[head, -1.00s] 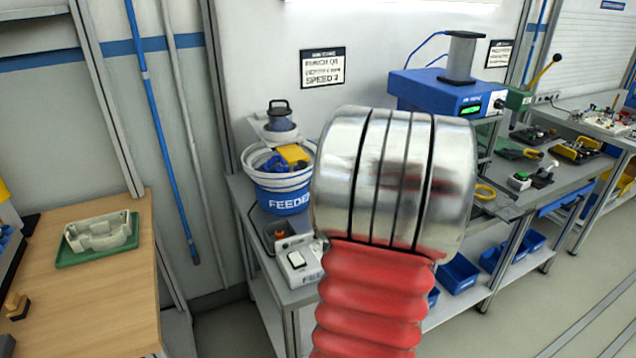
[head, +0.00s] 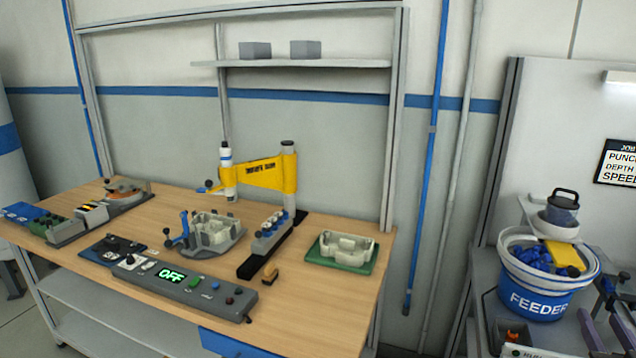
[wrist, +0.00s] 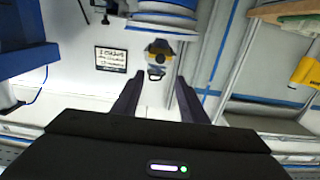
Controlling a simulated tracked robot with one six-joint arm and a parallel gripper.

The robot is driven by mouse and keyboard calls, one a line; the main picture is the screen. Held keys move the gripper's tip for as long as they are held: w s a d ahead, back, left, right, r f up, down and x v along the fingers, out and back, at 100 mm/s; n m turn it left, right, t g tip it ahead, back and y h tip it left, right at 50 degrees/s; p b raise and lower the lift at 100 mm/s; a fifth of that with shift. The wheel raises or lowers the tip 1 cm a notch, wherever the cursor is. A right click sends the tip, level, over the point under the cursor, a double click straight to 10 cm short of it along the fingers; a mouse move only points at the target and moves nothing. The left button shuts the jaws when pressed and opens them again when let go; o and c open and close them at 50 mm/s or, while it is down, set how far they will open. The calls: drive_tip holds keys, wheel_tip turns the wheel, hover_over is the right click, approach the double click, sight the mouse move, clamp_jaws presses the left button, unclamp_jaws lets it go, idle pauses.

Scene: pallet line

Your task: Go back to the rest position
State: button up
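My gripper (wrist: 158,84) shows in the wrist view, its two dark fingers spread apart with nothing between them. The wrist picture is upside down. The blue and white feeder bucket (wrist: 165,22) stands some way beyond the fingertips. In the head view, dark finger-like parts at the lower right edge, beside the feeder bucket (head: 540,305), look like my gripper, but most of it is cut off. No object is held.
The wooden workbench (head: 330,290) carries a control box reading OFF (head: 185,285), a yellow arm press (head: 265,175), a fixture with a pale casting (head: 210,235) and a green tray (head: 345,265) with another casting. A sign (wrist: 111,59) hangs on the wall.

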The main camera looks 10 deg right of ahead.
drive_tip(key=w+a+r+n+g+y, duration=0.1)
drive_tip(key=w+a+g, duration=0.3)
drive_tip(key=a, duration=0.5)
drive_tip(key=w+a+r+n+g+y, duration=0.1)
drive_tip(key=w+a+r, duration=0.1)
drive_tip(key=w+a, duration=0.65)
drive_tip(key=s+a+f+n+g+y, duration=0.1)
drive_tip(key=s+a+y, duration=0.1)
drive_tip(key=s+a, duration=0.3)
drive_tip(key=s+a+f+n+g+y, duration=0.1)
drive_tip(key=s+a, duration=0.3)
drive_tip(key=a, duration=1)
drive_tip(key=s+a+n+g+y, duration=0.2)
drive_tip(key=s+a+y, duration=0.2)
drive_tip(key=a, duration=0.6)
drive_tip(key=shift+s+a+f+g, duration=0.15)
drive_tip(key=shift+s+f+g, duration=0.25)
drive_tip(key=shift+s, duration=0.45)
drive_tip(key=shift+c, duration=1)
